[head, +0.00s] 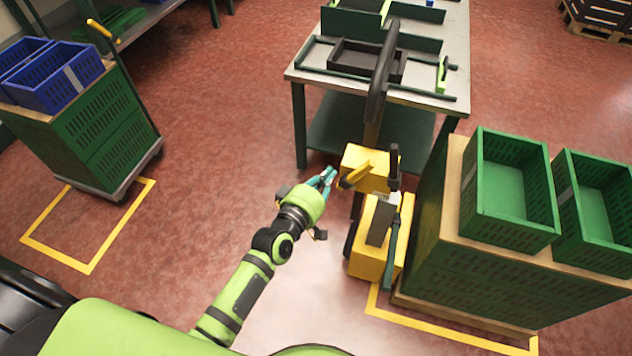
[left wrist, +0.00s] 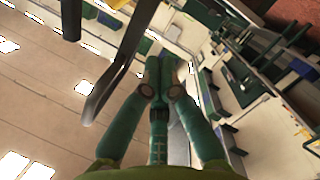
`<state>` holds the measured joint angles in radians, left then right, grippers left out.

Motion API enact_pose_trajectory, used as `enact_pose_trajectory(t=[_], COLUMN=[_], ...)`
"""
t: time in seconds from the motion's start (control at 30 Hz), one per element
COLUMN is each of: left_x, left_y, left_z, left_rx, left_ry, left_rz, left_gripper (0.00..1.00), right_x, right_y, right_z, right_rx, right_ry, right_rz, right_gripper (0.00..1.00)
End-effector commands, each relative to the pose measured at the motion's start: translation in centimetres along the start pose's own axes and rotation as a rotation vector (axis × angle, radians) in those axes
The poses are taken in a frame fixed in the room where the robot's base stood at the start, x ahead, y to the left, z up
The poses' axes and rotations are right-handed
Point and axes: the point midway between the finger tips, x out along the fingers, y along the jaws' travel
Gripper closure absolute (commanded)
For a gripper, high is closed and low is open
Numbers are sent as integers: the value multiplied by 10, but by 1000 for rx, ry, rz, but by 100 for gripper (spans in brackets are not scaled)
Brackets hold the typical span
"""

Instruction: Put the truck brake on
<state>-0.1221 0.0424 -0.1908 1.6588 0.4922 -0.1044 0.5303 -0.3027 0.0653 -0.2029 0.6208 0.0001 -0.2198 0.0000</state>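The yellow truck (head: 376,246) stands right of centre in the head view, with a tall dark handle (head: 382,75) rising from it. A yellow lever (head: 356,174) sticks out from its upper yellow housing (head: 368,158) toward the left. I cannot tell for sure which part is the brake. My left gripper (head: 328,176) is just left of this housing, apart from the lever. Its teal fingers also show in the left wrist view (left wrist: 160,66), with tips drawn together and nothing seen between them. A dark curved bar (left wrist: 105,88) shows there beside the fingers. My right gripper is out of view.
A wooden-topped cart with green crates (head: 507,190) stands close right of the truck. A grey work table (head: 425,85) is behind it. A cart with blue crates (head: 65,82) stands at left. The red floor between the left cart and my arm is clear.

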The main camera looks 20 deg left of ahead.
Motion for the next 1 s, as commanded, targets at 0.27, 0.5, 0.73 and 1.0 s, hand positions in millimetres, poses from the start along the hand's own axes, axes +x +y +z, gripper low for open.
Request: enact_pose_trajectory(t=[0.27,0.5,0.73,1.0], left_x=[-32,-35,-34,-36], left_y=[-1,-1,-1,-22], left_z=[0,0,0,13], left_rx=[1,0,0,35], left_ry=[0,0,0,-30], left_rz=[-1,0,0,-46], left_gripper=[100,100,100,100], right_x=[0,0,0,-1], right_y=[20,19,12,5], right_z=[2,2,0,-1], right_rx=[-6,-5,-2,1], right_ry=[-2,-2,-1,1], right_rz=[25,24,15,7], right_gripper=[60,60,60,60])
